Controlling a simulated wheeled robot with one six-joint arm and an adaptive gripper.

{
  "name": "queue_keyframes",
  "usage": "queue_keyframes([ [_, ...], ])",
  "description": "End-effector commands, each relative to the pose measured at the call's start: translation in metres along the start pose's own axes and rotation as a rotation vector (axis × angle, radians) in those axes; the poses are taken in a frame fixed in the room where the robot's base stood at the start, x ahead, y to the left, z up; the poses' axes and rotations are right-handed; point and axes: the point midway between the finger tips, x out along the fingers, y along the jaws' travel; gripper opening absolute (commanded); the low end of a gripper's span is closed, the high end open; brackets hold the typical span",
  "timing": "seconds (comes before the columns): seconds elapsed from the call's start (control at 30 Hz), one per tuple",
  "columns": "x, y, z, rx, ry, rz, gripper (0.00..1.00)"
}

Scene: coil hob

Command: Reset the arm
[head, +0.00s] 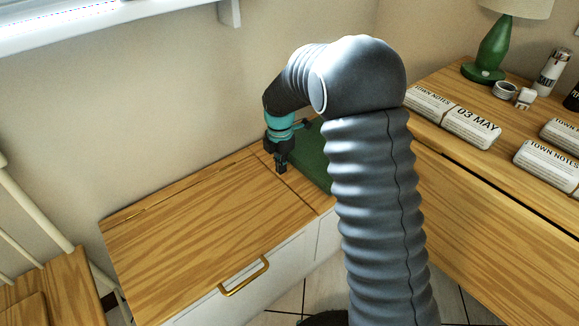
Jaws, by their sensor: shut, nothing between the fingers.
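My gripper (282,167) is at the end of my arm in the head view, pointing down. Its dark fingers are together and hold nothing. It hangs over the right part of a low wooden cabinet top (190,225); I cannot tell how high above the wood it is. My grey ribbed arm rises from the bottom of the view, bends at the top and comes down to a teal wrist band. The arm hides part of what stands behind it. No coil hob shows in this view.
A green panel (314,158) lies behind my arm. The cabinet has a brass handle (246,276). A wooden desk (450,90) at right bears a green lamp (492,50), a salt shaker (552,72) and several paper bundles (470,128). A cream rail (35,205) stands at left.

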Motion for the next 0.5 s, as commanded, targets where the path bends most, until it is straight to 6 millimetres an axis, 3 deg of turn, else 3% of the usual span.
queue_keyframes([
  [0.03,-0.014,0.000,0.003,0.004,-0.003,0.006,0.00],
  [0.2,-0.047,-0.002,0.006,0.010,-0.002,0.004,0.00],
  [0.5,-0.080,-0.003,0.006,0.009,0.000,0.001,0.00],
])
